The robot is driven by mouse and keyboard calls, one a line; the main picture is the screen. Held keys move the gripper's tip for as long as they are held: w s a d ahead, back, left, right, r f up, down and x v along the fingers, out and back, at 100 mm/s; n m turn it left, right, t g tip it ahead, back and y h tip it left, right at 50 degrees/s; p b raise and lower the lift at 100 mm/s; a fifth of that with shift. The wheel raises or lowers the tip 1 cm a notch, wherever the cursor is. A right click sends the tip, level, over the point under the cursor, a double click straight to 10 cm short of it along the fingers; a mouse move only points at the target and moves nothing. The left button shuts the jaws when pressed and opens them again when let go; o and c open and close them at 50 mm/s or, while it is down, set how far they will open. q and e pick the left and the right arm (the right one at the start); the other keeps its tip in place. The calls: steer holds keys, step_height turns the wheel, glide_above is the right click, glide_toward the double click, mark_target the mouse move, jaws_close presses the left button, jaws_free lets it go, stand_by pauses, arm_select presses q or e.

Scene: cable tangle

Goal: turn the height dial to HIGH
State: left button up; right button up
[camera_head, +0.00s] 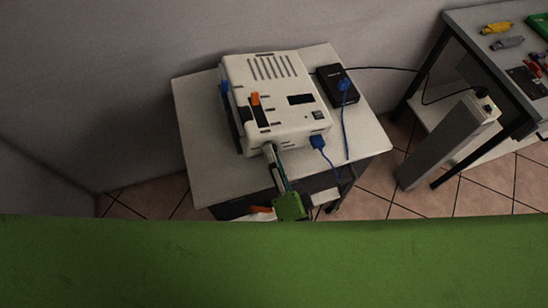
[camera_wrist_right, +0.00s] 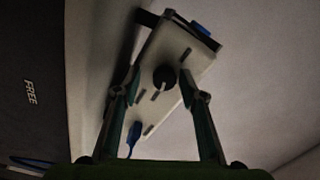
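The cream device (camera_head: 275,122) stands on a small table. In the right wrist view its pale front panel (camera_wrist_right: 178,52) carries a round black dial (camera_wrist_right: 164,78). A small light mark shows on the dial, but its setting and any HIGH label cannot be read. My right gripper (camera_head: 270,150) reaches the device's front face in the head view. In the right wrist view its two fingers (camera_wrist_right: 159,77) are spread, with the dial between their tips and gaps on both sides. The dial is hidden in the head view. My left gripper is out of view.
A blue plug (camera_head: 318,142) with a cable is at the device's front right corner. A black box (camera_head: 337,86) with another blue plug lies beside the device. The small table's left side (camera_head: 195,130) is bare. A workbench (camera_head: 465,25) with tools stands at right.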

steer(key=v, duration=1.2)
stand_by(0.3)
steer(key=s+d+f+n+g, duration=0.1)
steer(key=d+f+n+g, duration=0.15)
steer(key=f, duration=0.65)
steer(key=s+d+f+n+g+h, duration=0.1)
steer(key=d+f+n+g, duration=0.15)
steer(key=f, duration=0.65)
steer(key=d+f+n+g, duration=0.15)
steer(key=f+n, duration=0.25)
steer(key=f, duration=0.4)
steer(key=s+d+f+n+g+h, duration=0.2)
steer(key=s+d+f+g, duration=0.3)
steer(key=s+f, duration=0.4)
steer(key=s+d+f+n+g+h, duration=0.2)
steer(key=s+d+f+g, duration=0.2)
steer(key=s+d+f, duration=0.4)
steer(key=s+f, duration=0.1)
steer(key=s, duration=0.1)
steer(key=shift+s+f+g+h, duration=0.25)
steer(key=shift+s+g+h, duration=0.05)
steer(key=shift+s+g, duration=0.05)
